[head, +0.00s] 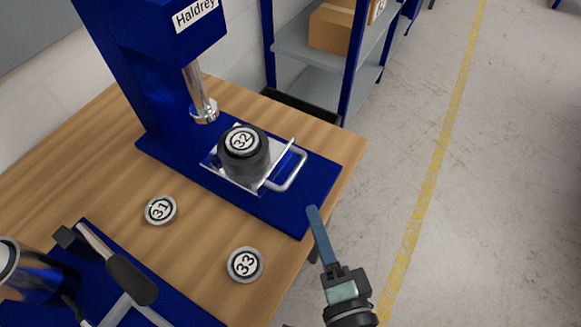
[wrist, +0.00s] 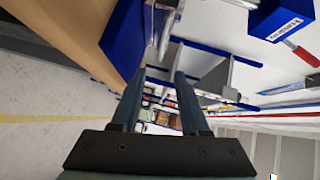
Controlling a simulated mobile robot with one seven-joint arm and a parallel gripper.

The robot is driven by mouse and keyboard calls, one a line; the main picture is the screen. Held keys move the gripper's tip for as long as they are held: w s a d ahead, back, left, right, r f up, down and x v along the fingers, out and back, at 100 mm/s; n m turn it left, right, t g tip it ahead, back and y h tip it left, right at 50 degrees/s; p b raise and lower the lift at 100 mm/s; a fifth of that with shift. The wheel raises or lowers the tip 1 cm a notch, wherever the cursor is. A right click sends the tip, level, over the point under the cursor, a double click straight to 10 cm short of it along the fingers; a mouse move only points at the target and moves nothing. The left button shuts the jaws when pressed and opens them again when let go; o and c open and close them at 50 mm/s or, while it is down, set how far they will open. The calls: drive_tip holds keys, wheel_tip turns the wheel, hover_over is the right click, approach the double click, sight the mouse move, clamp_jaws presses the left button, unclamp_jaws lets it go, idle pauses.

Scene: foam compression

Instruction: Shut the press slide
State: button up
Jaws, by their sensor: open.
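The blue press (head: 150,80) stands on the wooden table. Its press slide (head: 235,183), a pale tray with a bent metal handle (head: 293,170), sits out to the right of the plunger (head: 204,108). A dark cylinder with a disc marked 32 (head: 243,141) on top sits on the slide. My gripper (head: 314,210) is just off the front right corner of the press base, apart from the handle. In the wrist view my gripper (wrist: 155,72) has its two fingers spread with nothing between them.
Discs marked 31 (head: 160,210) and 33 (head: 245,264) lie on the table (head: 200,235). A second blue-based device with a dark-gripped lever (head: 130,278) stands at the lower left. Shelving (head: 305,50) is behind. Open floor (head: 500,200) lies to the right.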

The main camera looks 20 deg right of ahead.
sight(297, 168)
drive_tip(key=w+p, duration=0.1)
drive_tip(key=w, duration=0.3)
drive_tip(key=w+d+f+p, duration=0.1)
drive_tip(key=w, duration=0.3)
drive_tip(key=w+p, duration=0.1)
drive_tip(key=w, duration=0.3)
drive_tip(key=shift+w+d+f, duration=0.25)
drive_tip(key=shift+d+f, duration=0.05)
drive_tip(key=shift+f, duration=0.05)
clamp_jaws()
idle(0.9)
